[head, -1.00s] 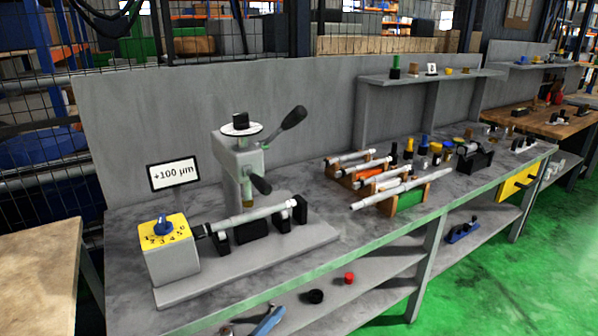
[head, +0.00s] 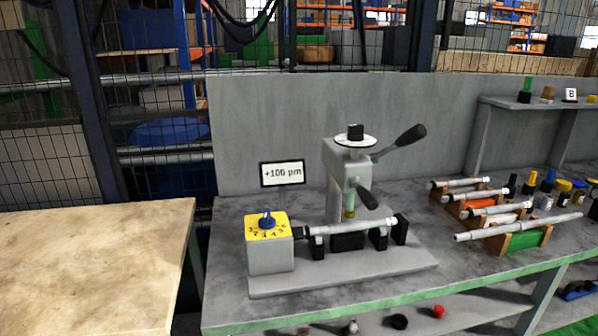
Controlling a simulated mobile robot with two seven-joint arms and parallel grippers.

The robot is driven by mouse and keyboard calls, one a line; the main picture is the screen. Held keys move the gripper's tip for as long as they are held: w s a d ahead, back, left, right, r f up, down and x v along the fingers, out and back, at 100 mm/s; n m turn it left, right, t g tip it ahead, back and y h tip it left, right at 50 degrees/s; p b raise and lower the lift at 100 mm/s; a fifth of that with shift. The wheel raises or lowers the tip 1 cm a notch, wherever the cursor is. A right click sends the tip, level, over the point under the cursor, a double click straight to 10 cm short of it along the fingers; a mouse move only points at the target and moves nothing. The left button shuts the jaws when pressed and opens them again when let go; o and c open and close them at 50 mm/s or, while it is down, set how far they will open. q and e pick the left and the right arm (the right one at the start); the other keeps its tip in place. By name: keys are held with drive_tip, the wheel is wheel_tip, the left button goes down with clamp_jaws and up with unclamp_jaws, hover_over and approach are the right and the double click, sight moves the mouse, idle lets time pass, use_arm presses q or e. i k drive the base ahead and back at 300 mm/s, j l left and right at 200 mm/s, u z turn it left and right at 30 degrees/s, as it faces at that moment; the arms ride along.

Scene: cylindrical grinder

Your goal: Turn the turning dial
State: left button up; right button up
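The cylindrical grinder (head: 352,170) stands on a grey base plate (head: 345,277) on the workbench, with a shaft (head: 350,229) lying across its black supports. At its left end is a grey box (head: 270,256) with a yellow top bearing numbers. A blue dial knob (head: 266,220) sits on that yellow top. A second dial, a white disc with a black knob (head: 355,133), is on top of the grinder column. I cannot tell which of the two is the turning dial. A sign (head: 282,173) behind the box reads +100 µm. Neither gripper shows.
A wooden table (head: 95,255) stands at the left, with a gap before the grey workbench (head: 225,235). Racks with several shafts (head: 520,226) lie to the right. Black levers (head: 402,141) stick out from the column. A lower shelf holds a red cap (head: 438,311) and a black ring (head: 399,321).

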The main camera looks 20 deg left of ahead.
sight(267, 222)
drive_tip(key=i+l+u, duration=0.1)
drive_tip(key=u, duration=0.95)
